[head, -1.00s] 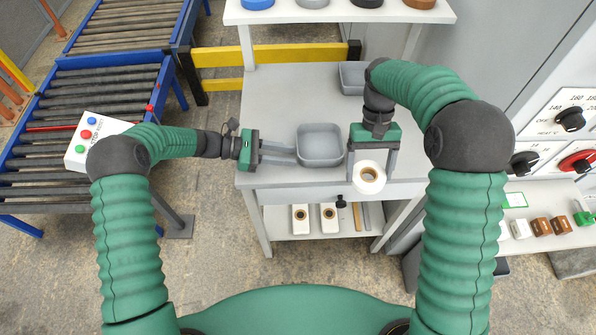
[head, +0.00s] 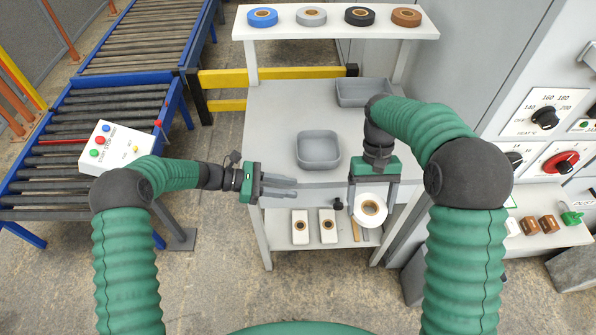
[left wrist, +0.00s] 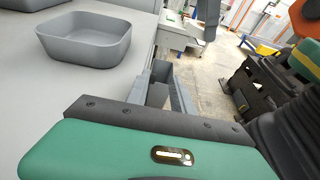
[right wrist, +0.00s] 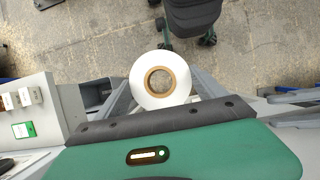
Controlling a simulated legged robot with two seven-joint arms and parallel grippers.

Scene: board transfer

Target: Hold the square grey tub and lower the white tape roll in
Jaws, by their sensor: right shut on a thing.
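The square grey tub (head: 318,164) sits upright on the grey table and looks empty; it also shows in the left wrist view (left wrist: 88,50). My left gripper (head: 296,187) is open and empty, at the table's front edge, to the near left of the tub and apart from it. My right gripper (head: 372,203) is shut on the white tape roll (head: 360,218), which hangs in front of the table edge, to the near right of the tub. The roll's brown core faces the camera in the right wrist view (right wrist: 140,87).
A second grey tub (head: 362,97) stands at the table's back right. Several tape rolls lie on the raised shelf (head: 290,30). Two white boxes (head: 300,228) are on the lower shelf. Roller conveyors (head: 60,180) are at left, a control panel (head: 545,130) at right.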

